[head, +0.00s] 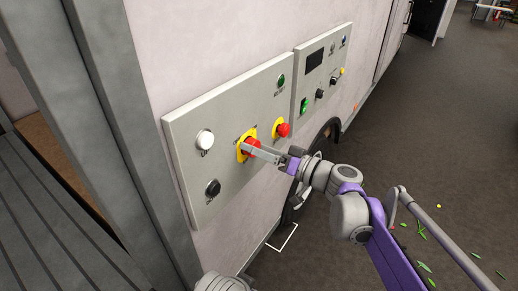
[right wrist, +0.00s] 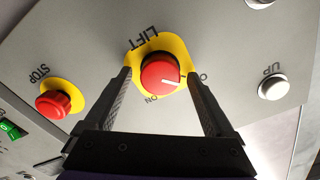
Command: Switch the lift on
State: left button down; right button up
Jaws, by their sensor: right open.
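The red lift knob (right wrist: 160,74) sits on a yellow plate (right wrist: 147,46) marked LIFT in the right wrist view. Its white mark points right, toward a label partly hidden by a finger; the ON label is below the knob. In the head view the knob (head: 252,143) is on the larger grey panel (head: 225,122). My right gripper (right wrist: 159,75) is open, with one finger on each side of the knob and gaps visible. It also shows in the head view (head: 250,150), reaching the knob from the right. My left gripper is not in view.
A red stop button (head: 283,129) is close right of the knob. A white button (head: 205,139), black button (head: 212,188) and green button (head: 281,81) share the panel. A second panel (head: 322,70) has a dark screen. A grey post (head: 125,120) stands left.

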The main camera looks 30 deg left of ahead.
jog(key=c, duration=1.4)
jog(key=shift+m, duration=0.3)
jog(key=m, duration=1.7)
jog(key=shift+f, duration=0.2)
jog(key=shift+m, duration=0.3)
jog(key=o, duration=1.4)
